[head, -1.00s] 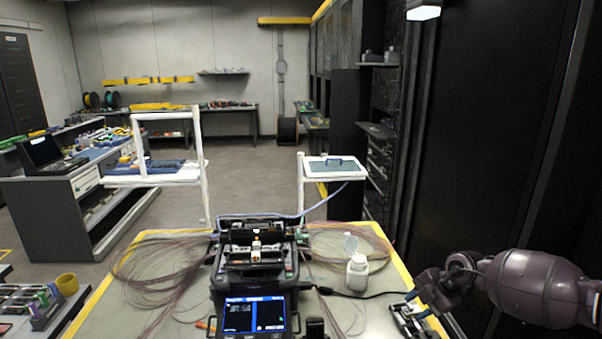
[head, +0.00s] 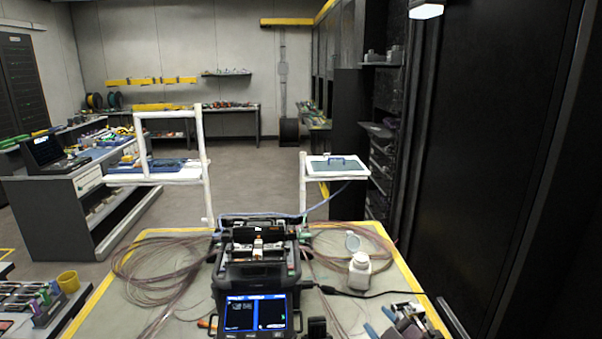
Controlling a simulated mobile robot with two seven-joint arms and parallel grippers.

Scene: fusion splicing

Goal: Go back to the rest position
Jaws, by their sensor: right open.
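My right gripper (head: 380,321) shows at the bottom right, partly cut off by the lower edge. Its two blue-tipped fingers are apart and I see nothing between them. They are over the worktable (head: 190,318), to the right of the fusion splicer (head: 257,265). The splicer stands in the middle of the table with its screen (head: 254,313) lit blue. My left gripper is not in view.
A white bottle (head: 359,272) with an open lid stands right of the splicer. Coiled fibres (head: 150,270) lie on both sides. A dark tool or holder (head: 425,315) is partly hidden near my right gripper.

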